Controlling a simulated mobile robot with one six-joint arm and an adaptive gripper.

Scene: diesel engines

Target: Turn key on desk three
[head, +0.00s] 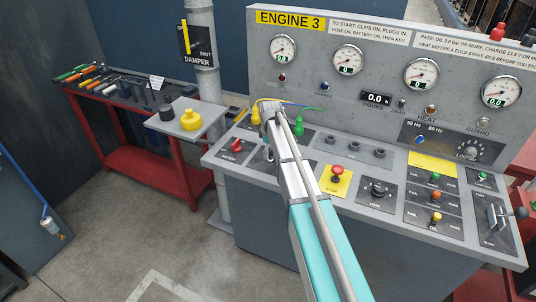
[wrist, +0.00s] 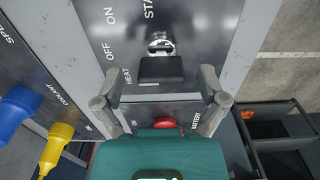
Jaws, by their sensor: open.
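The key switch shows in the wrist view as a round metal lock with a black key bow (wrist: 161,70) in it. Its dark plate (wrist: 190,20) carries the words HEAT, OFF, ON and a partly cut STA. My gripper (wrist: 162,88) is open, with one grey finger on each side of the key bow and a visible gap on both sides. I cannot tell how deep the fingers reach. In the head view my arm covers most of the key plate on the Engine 3 desk (head: 400,210), and the fingers are not clear there.
A red battery switch (head: 236,146) is beside the key plate; its red part also shows in the wrist view (wrist: 167,122). Blue (wrist: 16,108) and yellow (wrist: 57,145) plugs stand nearby. A red stop button (head: 337,172) is right of my arm. A red tool bench (head: 150,165) stands left.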

